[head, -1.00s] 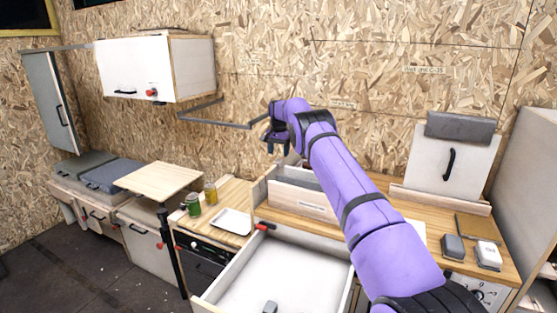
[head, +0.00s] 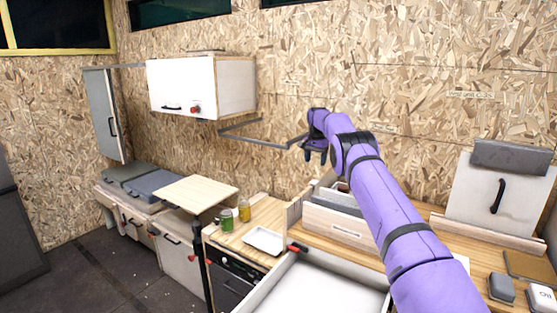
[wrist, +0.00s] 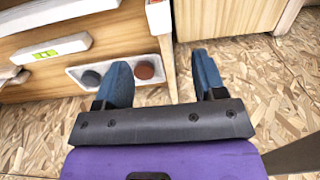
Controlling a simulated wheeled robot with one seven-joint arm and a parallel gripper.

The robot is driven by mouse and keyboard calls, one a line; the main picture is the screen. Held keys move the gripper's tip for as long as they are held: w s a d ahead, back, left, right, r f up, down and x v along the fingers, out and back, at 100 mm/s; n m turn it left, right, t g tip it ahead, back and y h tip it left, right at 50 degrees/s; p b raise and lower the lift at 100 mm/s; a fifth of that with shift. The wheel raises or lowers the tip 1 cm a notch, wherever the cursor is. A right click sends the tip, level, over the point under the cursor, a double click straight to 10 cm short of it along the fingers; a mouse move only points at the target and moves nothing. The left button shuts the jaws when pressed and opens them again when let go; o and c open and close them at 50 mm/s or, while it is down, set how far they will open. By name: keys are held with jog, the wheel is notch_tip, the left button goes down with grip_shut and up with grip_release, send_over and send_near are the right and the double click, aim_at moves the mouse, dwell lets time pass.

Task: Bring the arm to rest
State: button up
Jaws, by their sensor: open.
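My purple arm reaches up from the lower right in the head view. My gripper (head: 315,155) hangs above the counter, behind the wooden box and in front of the chipboard wall. In the wrist view my gripper (wrist: 163,82) shows two blue fingers apart with nothing between them. A wooden edge and a panel with two round knobs (wrist: 118,74) lie beyond the fingers in that view. The gripper touches nothing that I can see.
An open white drawer (head: 318,290) sticks out below the counter. A wooden box (head: 338,222), a white tray (head: 263,240), a green can (head: 226,219) and a yellow jar (head: 244,210) stand on top. A white wall cabinet (head: 183,86) hangs left of my gripper.

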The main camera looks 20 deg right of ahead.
jog(key=s+a+r+n+t, duration=0.1)
jog(key=s+a+r, duration=0.35)
jog(key=r, duration=0.35)
jog(key=s+a+r+n, duration=0.1)
jog(key=s+a+r, duration=0.35)
jog(key=r, duration=0.45)
jog(key=s+a+r+n+t, duration=0.1)
jog(key=s+a+r+n, duration=0.15)
jog(key=s+r, duration=0.45)
jog(key=s+a+r+n+t, duration=0.1)
jog(key=s+a+r, duration=0.3)
jog(key=s, duration=0.4)
jog(key=s+a+r+n, duration=0.1)
jog(key=s+a+r, duration=0.3)
jog(key=s, duration=0.5)
jog(key=s+a+f+n, duration=0.1)
jog(key=s+f, duration=0.3)
jog(key=s, duration=0.5)
jog(key=s+a+f+n+t, duration=0.1)
jog(key=s+a+f, duration=0.3)
jog(key=s, duration=0.6)
jog(key=s+a+f+n+t, duration=0.1)
jog(key=s+f, duration=0.3)
jog(key=s, duration=0.6)
jog(key=shift+a+n, duration=0.8)
jog(key=shift+n, duration=0.05)
